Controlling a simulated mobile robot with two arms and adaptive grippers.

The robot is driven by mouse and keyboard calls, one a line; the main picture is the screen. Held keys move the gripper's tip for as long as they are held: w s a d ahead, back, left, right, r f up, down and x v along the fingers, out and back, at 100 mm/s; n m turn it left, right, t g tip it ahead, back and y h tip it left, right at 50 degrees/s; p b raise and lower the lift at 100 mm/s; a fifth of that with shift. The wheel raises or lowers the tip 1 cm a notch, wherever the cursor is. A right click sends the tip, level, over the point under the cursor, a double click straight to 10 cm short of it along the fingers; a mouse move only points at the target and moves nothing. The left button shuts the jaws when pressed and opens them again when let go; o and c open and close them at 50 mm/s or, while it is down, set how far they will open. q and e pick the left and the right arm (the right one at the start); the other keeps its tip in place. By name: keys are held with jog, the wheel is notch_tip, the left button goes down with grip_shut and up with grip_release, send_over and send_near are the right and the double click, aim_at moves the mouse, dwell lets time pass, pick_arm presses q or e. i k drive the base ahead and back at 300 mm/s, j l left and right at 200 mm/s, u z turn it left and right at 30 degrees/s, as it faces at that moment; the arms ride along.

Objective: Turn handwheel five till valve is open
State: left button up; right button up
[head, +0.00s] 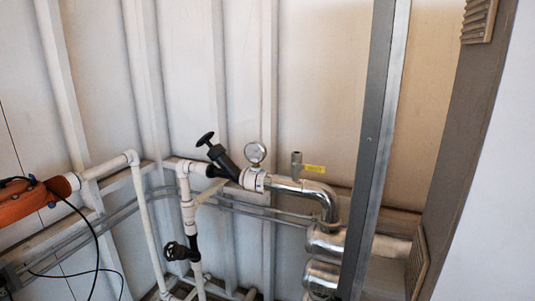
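Two black handwheels show in the head view. The upper handwheel (205,139) sits on a tilted black valve body (223,160) on the white pipe run. The lower handwheel (174,251) is on a vertical white pipe below and left of it. No number is readable on either, so I cannot tell which is handwheel five. Whether either valve is open or closed cannot be seen. Neither of my grippers is in view, and nothing touches the handwheels.
A round gauge (255,152) and a steel pipe (303,187) with a yellow tag (314,169) lie right of the upper valve. A grey post (375,150) stands at right. An orange device (30,202) with black cables is at left.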

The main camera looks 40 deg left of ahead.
aim_at(205, 139)
jog(key=u, duration=1.55)
